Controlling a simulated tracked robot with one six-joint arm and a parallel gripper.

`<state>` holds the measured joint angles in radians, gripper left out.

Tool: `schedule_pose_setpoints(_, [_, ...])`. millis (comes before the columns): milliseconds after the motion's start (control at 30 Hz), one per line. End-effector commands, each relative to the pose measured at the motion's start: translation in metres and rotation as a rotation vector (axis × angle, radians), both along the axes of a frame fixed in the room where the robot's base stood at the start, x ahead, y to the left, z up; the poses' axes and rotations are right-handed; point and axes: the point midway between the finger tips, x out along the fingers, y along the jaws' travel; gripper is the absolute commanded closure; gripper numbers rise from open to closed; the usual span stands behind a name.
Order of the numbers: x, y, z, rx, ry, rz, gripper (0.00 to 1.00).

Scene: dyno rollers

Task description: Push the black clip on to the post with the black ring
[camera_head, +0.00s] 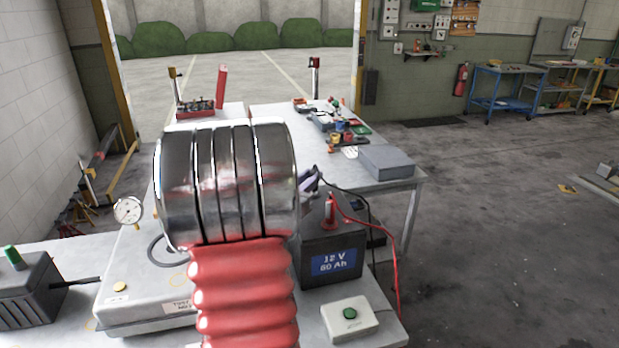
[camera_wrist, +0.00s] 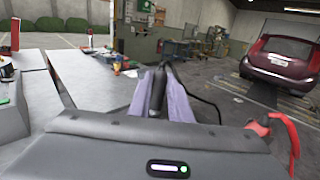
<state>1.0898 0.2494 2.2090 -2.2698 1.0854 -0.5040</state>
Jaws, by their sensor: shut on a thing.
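My gripper (camera_head: 308,184) is behind the battery's top in the head view, partly hidden by my own arm. In the wrist view its two purple fingers (camera_wrist: 160,97) are shut on the black clip (camera_wrist: 157,88), which points away from the camera. A black cable runs from the clip to the right. The dark battery (camera_head: 335,262), labelled 12 V 60 Ah, stands on the bench. A red clip (camera_head: 330,212) stands upright on its top; it also shows at the right in the wrist view (camera_wrist: 257,128). I cannot make out the post with the black ring in either view.
A red cable (camera_head: 396,250) loops down the battery's right side. A white box with a green button (camera_head: 349,318) sits in front of it. A dial gauge (camera_head: 128,210) stands at left. Farther back, a table (camera_head: 408,180) carries a grey case (camera_head: 386,162) and small parts.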

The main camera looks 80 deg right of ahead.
Motion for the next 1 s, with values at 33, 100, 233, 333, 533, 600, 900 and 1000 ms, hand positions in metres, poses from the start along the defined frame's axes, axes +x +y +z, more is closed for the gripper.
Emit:
schedule_pose_setpoints(33, [0.0, 0.0, 0.0002, 0.0, 0.0, 0.0, 1.0])
schedule_pose_setpoints(100, [0.0001, 0.0, 0.0002, 0.0, 0.0, 0.0, 1.0])
schedule_pose_setpoints(233, [0.0001, 0.0, -0.0005, 0.0, 0.0, 0.0, 1.0])
schedule_pose_setpoints(333, [0.0001, 0.0, -0.0018, 0.0, 0.0, 0.0, 1.0])
schedule_pose_setpoints(533, [0.0001, 0.0, -0.0043, 0.0, 0.0, 0.0, 1.0])
schedule_pose_setpoints(600, [0.0001, 0.0, -0.0052, 0.0, 0.0, 0.0, 1.0])
schedule_pose_setpoints(900, [0.0, 0.0, -0.0068, -0.001, 0.0, 0.0, 0.73])
schedule_pose_setpoints(1000, [0.0, 0.0, -0.0068, -0.001, 0.0, 0.0, 0.66])
